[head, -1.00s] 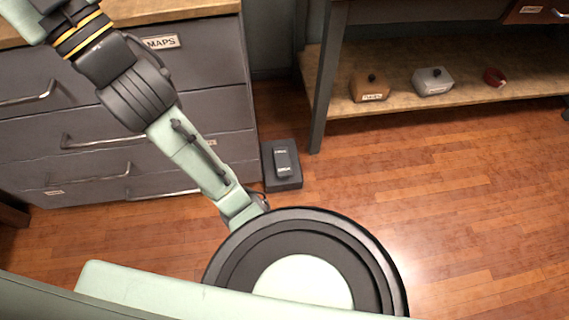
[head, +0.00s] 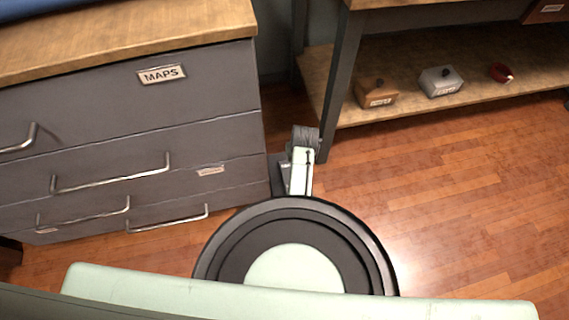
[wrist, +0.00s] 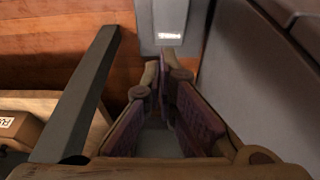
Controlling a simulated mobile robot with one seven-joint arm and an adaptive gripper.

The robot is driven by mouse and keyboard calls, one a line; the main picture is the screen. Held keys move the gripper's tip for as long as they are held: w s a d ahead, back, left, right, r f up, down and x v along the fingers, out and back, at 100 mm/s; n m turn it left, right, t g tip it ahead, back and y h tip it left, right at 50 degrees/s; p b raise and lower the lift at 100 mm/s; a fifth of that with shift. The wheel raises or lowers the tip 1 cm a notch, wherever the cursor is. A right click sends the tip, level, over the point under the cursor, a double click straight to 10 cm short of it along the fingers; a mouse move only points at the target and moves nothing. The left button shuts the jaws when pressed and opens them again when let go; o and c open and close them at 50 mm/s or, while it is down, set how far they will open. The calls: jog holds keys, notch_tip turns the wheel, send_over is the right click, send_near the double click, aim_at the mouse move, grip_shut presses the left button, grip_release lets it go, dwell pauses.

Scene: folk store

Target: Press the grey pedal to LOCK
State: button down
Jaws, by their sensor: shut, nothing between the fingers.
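The grey pedal (wrist: 169,15) is at the top middle of the wrist view, with a small white label too blurred to read. In the head view its dark base (head: 277,178) stands on the floor beside the drawer cabinet, mostly hidden behind my arm. My gripper (wrist: 160,80) is shut and empty in the wrist view, its fingertips just below the label end of the pedal in the picture. I cannot tell whether they touch it.
The grey drawer cabinet (head: 130,140) stands close on the left, with protruding handles. A dark table leg (head: 343,85) and a low wooden shelf (head: 420,112) are on the right. The shelf bears a brown box (head: 376,97), a grey box (head: 440,84) and a red item (head: 501,74). Floor at right (head: 450,190) is clear.

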jog(key=s+f, duration=0.1)
jog(key=s+f+g, duration=0.1)
jog(key=f, duration=0.1)
jog(key=shift+s+a, duration=0.15)
jog(key=shift+a, duration=0.05)
jog(key=x, duration=0.4)
jog(key=b+x, duration=0.1)
jog(key=x, duration=0.3)
jog(key=s+x, duration=0.1)
jog(key=x, duration=0.3)
jog(key=shift+d+f, duration=0.2)
jog(key=shift+f, duration=0.1)
jog(key=shift+s+f, duration=0.1)
jog(key=shift+f, duration=0.6)
